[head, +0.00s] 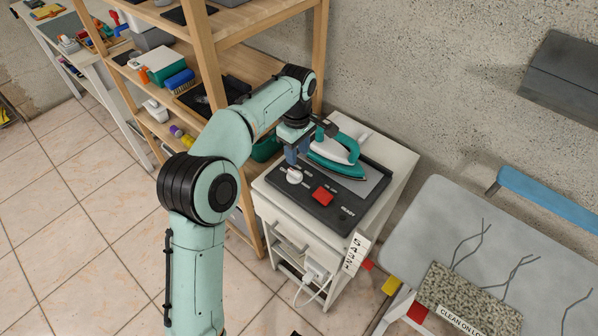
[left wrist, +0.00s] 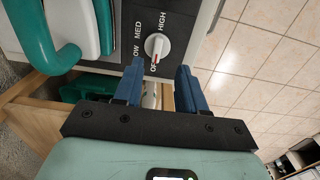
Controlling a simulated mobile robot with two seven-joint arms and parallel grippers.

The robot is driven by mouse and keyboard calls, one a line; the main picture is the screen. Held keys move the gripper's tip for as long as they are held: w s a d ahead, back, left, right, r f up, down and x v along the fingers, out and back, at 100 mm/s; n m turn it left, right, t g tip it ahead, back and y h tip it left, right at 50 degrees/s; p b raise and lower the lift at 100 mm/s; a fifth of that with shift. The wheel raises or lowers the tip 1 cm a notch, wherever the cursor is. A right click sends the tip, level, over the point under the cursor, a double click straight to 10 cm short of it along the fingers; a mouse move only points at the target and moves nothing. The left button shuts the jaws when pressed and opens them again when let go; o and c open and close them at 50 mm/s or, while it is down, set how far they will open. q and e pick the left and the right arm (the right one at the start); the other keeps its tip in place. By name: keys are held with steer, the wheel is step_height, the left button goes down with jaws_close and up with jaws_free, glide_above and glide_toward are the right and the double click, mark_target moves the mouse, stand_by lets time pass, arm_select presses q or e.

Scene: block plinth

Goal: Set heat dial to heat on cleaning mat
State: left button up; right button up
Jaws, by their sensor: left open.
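The white heat dial (head: 294,175) sits on the dark control panel (head: 315,206) of the iron station. In the left wrist view the dial (left wrist: 157,45) has the words OFF, LOW, MED and HIGH around it. Its red mark appears to point at OFF. My left gripper (head: 292,156) is open just behind the dial, its blue fingers (left wrist: 159,82) apart and not touching it. The speckled cleaning mat (head: 472,290) lies on the grey board, with a label reading "CLEAN ON LO", its end unclear. My right gripper is not in view.
A teal iron (head: 333,150) rests on the station beside my gripper. A red button (head: 322,196) is near the dial. A wooden shelf (head: 205,75) with several items stands close to my left arm. A grey board (head: 430,220) is at right.

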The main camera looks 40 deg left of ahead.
mark_target(298, 174)
arm_select(q)
step_height(298, 174, down, 9)
steer(key=shift+w+b, duration=0.1)
steer(key=shift+b, duration=0.55)
jaws_close()
